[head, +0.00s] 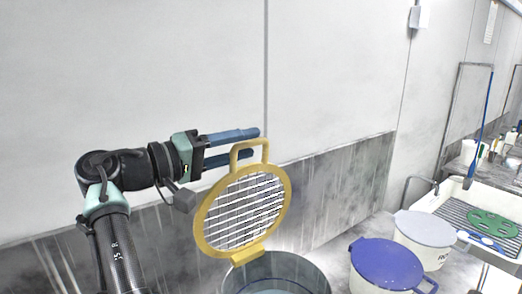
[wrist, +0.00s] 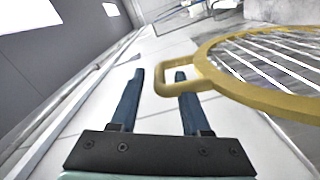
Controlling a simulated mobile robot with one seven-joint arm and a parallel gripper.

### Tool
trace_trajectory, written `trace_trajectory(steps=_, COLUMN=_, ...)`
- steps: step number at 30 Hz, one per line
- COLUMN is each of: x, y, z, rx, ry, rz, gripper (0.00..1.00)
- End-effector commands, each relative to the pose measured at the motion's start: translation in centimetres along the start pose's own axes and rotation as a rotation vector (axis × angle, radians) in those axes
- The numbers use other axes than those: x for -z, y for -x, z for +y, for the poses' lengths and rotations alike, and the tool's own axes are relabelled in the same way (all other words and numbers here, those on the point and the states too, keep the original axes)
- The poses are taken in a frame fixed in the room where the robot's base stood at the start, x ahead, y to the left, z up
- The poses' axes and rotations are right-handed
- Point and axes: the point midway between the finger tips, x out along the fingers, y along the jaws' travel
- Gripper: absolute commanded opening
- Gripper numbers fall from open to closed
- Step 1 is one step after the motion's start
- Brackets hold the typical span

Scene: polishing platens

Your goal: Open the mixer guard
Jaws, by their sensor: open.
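The mixer guard (head: 199,217), a round yellow ring with a wire grille, stands raised and steeply tilted above the grey mixer bowl (head: 318,280), attached at a yellow bracket on the rim. Its yellow loop handle (head: 236,160) is at the top. My gripper (head: 255,144) is open, with its blue fingers at the handle. In the wrist view the guard (wrist: 222,88) is at right. The handle (wrist: 160,78) has its outer bar between the two fingertips (wrist: 160,72) in the picture. I cannot tell whether a finger touches it.
A tub with a blue lid (head: 385,262) and a tub with a grey lid (head: 425,228) stand right of the bowl. A white sink (head: 455,203) holding a green disc (head: 493,222) lies farther right. The wall (head: 340,80) is close behind my gripper.

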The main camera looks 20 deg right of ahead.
Motion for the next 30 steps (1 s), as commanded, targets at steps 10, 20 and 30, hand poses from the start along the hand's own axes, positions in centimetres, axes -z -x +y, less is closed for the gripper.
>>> trace_trajectory(steps=10, x=-0.1, y=6.8, z=-0.2, rx=-0.001, ry=-0.002, rz=0.002, gripper=0.47)
trace_trajectory(steps=20, x=0.0, y=8.0, z=0.1, rx=-0.001, ry=0.000, rz=0.000, gripper=0.47)
trace_trajectory(steps=30, x=0.5, y=7.5, z=-1.3, rx=0.087, ry=-0.055, rz=0.071, gripper=0.47)
